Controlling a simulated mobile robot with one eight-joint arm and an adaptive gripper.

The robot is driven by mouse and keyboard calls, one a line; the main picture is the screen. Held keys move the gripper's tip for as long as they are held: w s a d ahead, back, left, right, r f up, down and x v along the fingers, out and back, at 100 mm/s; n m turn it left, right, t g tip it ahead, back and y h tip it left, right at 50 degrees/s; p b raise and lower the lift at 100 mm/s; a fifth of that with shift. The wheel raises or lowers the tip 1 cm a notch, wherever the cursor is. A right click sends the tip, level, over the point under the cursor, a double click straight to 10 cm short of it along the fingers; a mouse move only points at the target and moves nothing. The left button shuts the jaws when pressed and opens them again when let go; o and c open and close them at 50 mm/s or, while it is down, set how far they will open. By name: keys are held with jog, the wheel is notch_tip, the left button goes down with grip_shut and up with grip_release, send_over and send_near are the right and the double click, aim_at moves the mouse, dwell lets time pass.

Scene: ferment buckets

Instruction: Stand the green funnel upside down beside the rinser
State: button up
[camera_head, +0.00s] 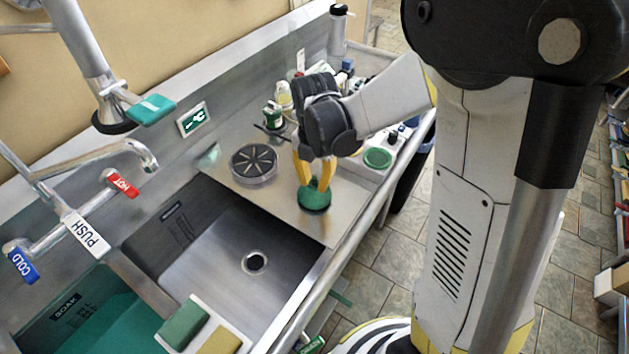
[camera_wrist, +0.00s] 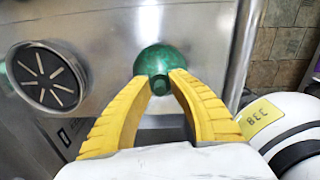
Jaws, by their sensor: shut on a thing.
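The green funnel (camera_head: 314,199) is at the steel counter to the right of the rinser, wide end down and narrow end up. My gripper (camera_head: 315,182) comes from above with yellow fingers shut on the funnel's narrow end. In the wrist view the funnel (camera_wrist: 160,60) shows as a green dome, its narrow end between the fingertips (camera_wrist: 163,80). I cannot tell whether its rim touches the counter. The rinser (camera_head: 254,162), a round dark disc with radial slots, is left of the funnel with a gap between; it also shows in the wrist view (camera_wrist: 47,78).
The sink basin (camera_head: 225,262) lies in front of the rinser. Bottles (camera_head: 283,96) and other small items crowd the counter behind my gripper. A green round item (camera_head: 377,158) sits on a white tray to the right. Bare steel (camera_head: 335,222) surrounds the funnel.

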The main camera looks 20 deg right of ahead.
jog(key=shift+f+b, duration=0.4)
jog(key=shift+f, duration=0.1)
jog(key=o, duration=2.2)
jog(key=shift+r, duration=0.15)
jog(key=shift+r+p, duration=0.75)
jog(key=shift+r, duration=0.15)
jog(key=shift+r, duration=0.2)
jog(key=shift+r+p, duration=0.75)
jog(key=shift+r, duration=0.05)
jog(key=shift+r, duration=0.1)
jog(key=shift+r+p, duration=0.7)
jog(key=shift+r, duration=0.2)
